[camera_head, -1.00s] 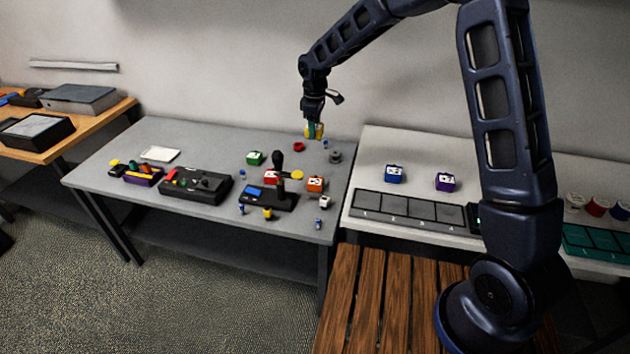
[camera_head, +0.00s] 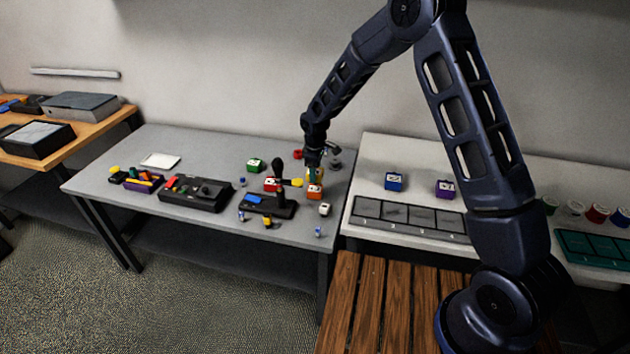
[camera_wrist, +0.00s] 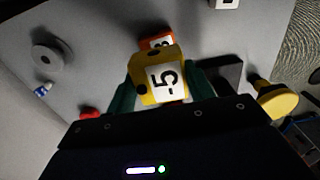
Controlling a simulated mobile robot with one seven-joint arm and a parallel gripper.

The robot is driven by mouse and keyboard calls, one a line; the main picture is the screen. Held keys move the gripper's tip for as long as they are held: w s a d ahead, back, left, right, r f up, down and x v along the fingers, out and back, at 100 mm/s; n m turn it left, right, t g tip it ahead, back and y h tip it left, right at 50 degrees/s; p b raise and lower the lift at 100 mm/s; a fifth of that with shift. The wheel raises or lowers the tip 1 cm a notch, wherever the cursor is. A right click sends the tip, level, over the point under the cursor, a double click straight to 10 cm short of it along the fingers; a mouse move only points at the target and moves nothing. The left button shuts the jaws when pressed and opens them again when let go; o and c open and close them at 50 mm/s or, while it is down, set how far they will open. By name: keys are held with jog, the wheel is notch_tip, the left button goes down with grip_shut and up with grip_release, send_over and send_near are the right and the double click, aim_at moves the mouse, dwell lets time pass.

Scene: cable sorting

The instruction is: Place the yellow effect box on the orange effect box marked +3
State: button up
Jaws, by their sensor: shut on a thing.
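My gripper (camera_head: 313,166) is shut on the yellow effect box (camera_wrist: 150,88), its green fingers on either side of it. The label in the wrist view reads like "-5". In the head view the yellow box (camera_head: 314,177) is partly hidden by the fingers and appears just above the orange effect box (camera_head: 315,194) on the grey table. The orange box (camera_wrist: 152,43) shows in the wrist view past the yellow box, mostly covered; its mark is only partly seen. I cannot tell whether the two boxes touch.
A yellow round-topped piece (camera_wrist: 277,100) lies close by in the wrist view. A white box (camera_head: 325,209) is at the front right. Blue (camera_head: 394,182) and purple boxes (camera_head: 444,189) stand on the right table.

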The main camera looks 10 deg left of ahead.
jog(key=shift+f, duration=2.15)
jog(key=shift+f, duration=0.1)
jog(key=o, duration=1)
jog(key=shift+o, duration=0.2)
notch_tip(320, 180, up, 12)
jog(key=shift+r, duration=0.15)
